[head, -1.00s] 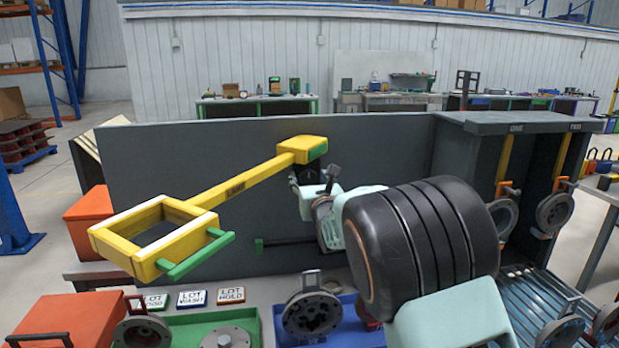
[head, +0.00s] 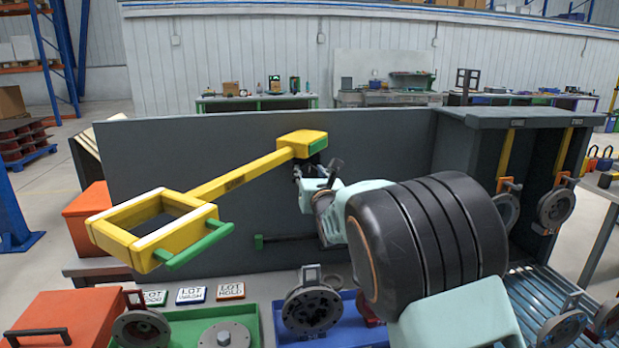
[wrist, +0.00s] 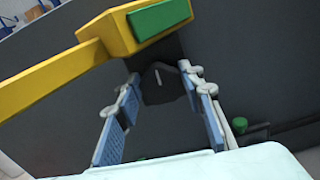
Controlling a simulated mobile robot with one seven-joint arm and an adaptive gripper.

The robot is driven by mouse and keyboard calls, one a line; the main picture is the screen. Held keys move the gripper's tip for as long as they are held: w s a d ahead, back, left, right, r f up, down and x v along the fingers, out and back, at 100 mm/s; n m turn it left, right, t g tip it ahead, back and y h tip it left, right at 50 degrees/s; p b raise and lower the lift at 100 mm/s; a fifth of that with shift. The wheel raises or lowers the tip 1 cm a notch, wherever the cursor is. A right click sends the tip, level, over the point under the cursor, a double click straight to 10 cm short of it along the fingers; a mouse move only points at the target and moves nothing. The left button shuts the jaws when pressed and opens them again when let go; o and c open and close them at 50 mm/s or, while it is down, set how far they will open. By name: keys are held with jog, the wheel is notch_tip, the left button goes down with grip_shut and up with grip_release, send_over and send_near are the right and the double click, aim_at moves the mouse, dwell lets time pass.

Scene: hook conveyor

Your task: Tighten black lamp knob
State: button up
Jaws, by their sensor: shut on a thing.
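The yellow lamp has a square frame head (head: 150,232) and a long arm (head: 240,175) that ends in a yellow block (head: 302,144) at the dark panel. The black knob (wrist: 160,84) sits under that block in the wrist view, with a pale line on its face. My gripper (wrist: 158,90) has its two blue-padded fingers on either side of the knob and is shut on it. In the head view my gripper (head: 308,174) is just below the yellow block, and the knob is mostly hidden there.
A dark panel (head: 220,140) stands behind the lamp. A green handle (head: 200,243) sticks out from the lamp head. Below are LOT signs (head: 230,290), a green tray (head: 180,324), a blue tray (head: 350,325) and an orange box (head: 70,315). Hooks with round parts (head: 553,208) hang at the right.

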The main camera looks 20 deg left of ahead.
jog(key=m+b, duration=0.1)
jog(key=b, duration=0.1)
jog(key=m+b, duration=0.2)
jog(key=b, duration=0.1)
jog(key=m+b, duration=0.2)
jog(key=shift+d+f, duration=0.1)
jog(key=shift+f, duration=0.2)
jog(key=m+b, duration=0.6)
jog(key=shift+w+d+b, duration=0.15)
jog(key=shift+b, duration=0.15)
jog(key=m+b, duration=0.4)
jog(key=m, duration=0.2)
jog(key=shift+f+m, duration=0.1)
jog(key=shift+m, duration=0.2)
jog(key=m+b, duration=0.2)
jog(key=m, duration=0.4)
jog(key=shift+f+m, duration=0.1)
jog(key=shift+m, duration=0.2)
jog(key=m, duration=0.6)
jog(key=shift+b, duration=0.4)
jog(key=shift+c, duration=0.2)
jog(key=m, duration=0.6)
jog(key=shift+s+a+m, duration=0.2)
jog(key=shift+a+m, duration=0.1)
jog(key=m, duration=0.6)
jog(key=shift+a, duration=0.15)
jog(key=m, duration=0.6)
jog(key=shift+s+a+m, duration=0.1)
jog(key=shift+s+m, duration=0.05)
jog(key=shift+m, duration=0.15)
